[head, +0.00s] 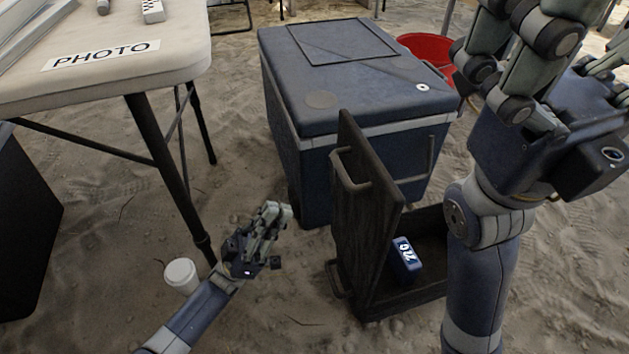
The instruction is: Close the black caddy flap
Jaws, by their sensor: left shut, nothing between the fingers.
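The black caddy (428,291) sits on the sand at lower centre-right, with a blue item (406,262) with white marks inside it. Its flap (375,215) stands up, roughly upright, on the left side of the caddy, with a bar handle (352,185) on its outer left face. My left gripper (277,214) is shut and empty, left of the flap and apart from it. My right gripper (530,60) is raised close to the camera at upper right. Its fingertips run near or past the top edge, and my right arm hides the caddy's right part.
A large blue cooler (345,110) stands right behind the caddy. A white table (110,80) with a PHOTO label is at left, its legs near my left arm. A white cup (181,275) is on the sand beside that arm. A red bucket (428,48) is behind the cooler.

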